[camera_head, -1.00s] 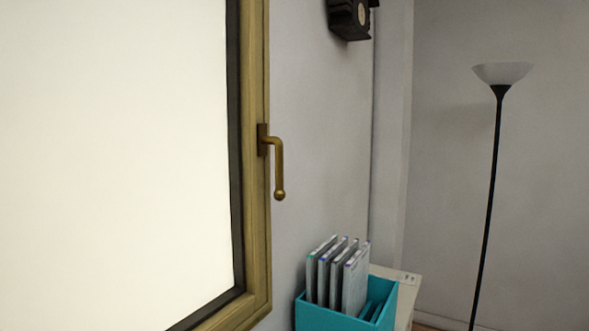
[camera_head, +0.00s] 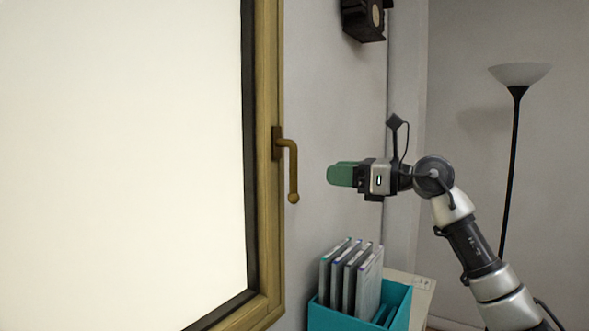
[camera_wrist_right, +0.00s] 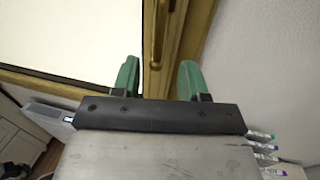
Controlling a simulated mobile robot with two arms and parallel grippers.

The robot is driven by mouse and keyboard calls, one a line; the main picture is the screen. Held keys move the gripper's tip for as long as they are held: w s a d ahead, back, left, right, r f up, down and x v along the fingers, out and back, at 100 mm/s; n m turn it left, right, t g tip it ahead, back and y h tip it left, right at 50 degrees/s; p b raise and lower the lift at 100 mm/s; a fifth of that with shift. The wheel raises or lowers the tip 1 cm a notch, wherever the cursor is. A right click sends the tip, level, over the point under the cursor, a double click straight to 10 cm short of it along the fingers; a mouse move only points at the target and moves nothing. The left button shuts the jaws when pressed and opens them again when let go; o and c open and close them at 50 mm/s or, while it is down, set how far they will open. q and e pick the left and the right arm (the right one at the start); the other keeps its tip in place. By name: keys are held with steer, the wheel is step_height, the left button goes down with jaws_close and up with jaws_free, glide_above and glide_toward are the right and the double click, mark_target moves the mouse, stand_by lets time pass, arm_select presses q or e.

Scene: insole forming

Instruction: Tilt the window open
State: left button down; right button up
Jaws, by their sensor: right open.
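The window (camera_head: 130,150) is at the left of the head view, with a wooden frame (camera_head: 265,230); its frame looks shut. Its brass handle (camera_head: 293,172) points straight down on the right side of the frame. My right gripper (camera_head: 332,174), with green fingers, is to the right of the handle and apart from it in the head view. In the right wrist view, the open green fingers (camera_wrist_right: 158,78) point toward the window frame, and the handle (camera_wrist_right: 157,45) appears beyond the gap between them. Nothing is held. My left gripper is not in view.
A teal box (camera_head: 400,310) with several upright folders (camera_head: 350,278) stands below my right gripper on a pale cabinet (camera_head: 421,288). A dark wall clock (camera_head: 364,20) hangs above. A floor lamp (camera_head: 517,130) stands at the right. The wall beside the handle is clear.

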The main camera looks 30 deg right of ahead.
mark_target(293, 192)
steer(key=p+x, duration=0.3)
steer(key=x, duration=0.6)
steer(key=shift+a+r, duration=0.15)
steer(key=shift+w+a+p, duration=0.25)
steer(key=shift+w+p, duration=0.1)
steer(key=shift+w, duration=0.05)
jaws_close()
